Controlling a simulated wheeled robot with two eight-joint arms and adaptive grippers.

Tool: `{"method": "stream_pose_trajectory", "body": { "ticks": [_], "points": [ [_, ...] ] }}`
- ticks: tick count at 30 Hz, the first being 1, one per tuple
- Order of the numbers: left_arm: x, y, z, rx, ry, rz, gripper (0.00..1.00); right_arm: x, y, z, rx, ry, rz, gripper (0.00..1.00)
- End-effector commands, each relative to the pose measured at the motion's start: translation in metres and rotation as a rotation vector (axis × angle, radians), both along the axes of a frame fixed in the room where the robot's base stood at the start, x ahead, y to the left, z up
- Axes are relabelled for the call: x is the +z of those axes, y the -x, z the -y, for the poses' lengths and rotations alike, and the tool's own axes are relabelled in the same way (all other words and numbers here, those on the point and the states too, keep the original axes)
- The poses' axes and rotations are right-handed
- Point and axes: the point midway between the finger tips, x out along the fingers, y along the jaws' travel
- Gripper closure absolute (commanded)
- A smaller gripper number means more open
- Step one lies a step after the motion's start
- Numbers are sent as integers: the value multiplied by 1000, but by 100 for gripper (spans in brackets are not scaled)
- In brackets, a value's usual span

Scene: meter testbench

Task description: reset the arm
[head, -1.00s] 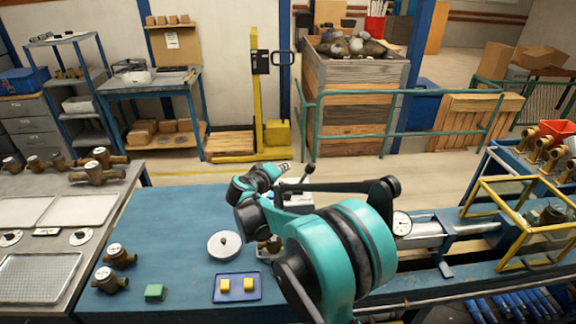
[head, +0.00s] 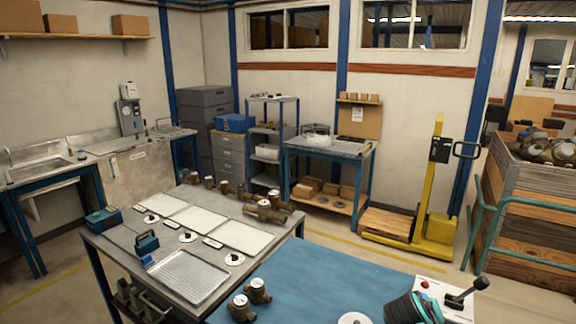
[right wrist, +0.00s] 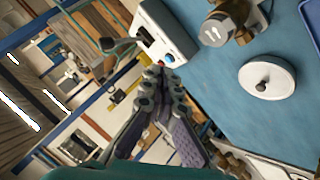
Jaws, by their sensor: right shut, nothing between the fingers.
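My right gripper (right wrist: 160,76) shows in the right wrist view with its fingers closed together and nothing between them. It is above the floor side of the blue bench, close to the white control box (right wrist: 165,35) in the picture. A teal and black part of my right arm shows at the bottom right of the head view, beside the same control box (head: 445,300) with its black lever. My left arm and gripper are not in view.
The blue bench (head: 330,275) carries two brass meters (head: 249,298) and a white disc (right wrist: 267,77). A grey table (head: 135,262) holds white trays and more meters. A yellow pallet lifter (head: 434,195) and a wooden crate (head: 530,215) stand behind.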

Motion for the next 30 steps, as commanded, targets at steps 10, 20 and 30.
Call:
{"method": "stream_pose_trajectory", "body": {
  "ticks": [10,20,30],
  "points": [
    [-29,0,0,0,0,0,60,-74,125,-132,168,-442,-8,100],
    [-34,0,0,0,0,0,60,-97,160,-174,224,-590,-6,100],
    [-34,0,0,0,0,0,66,-96,159,-173,224,-589,-5,100]
  ]
}}
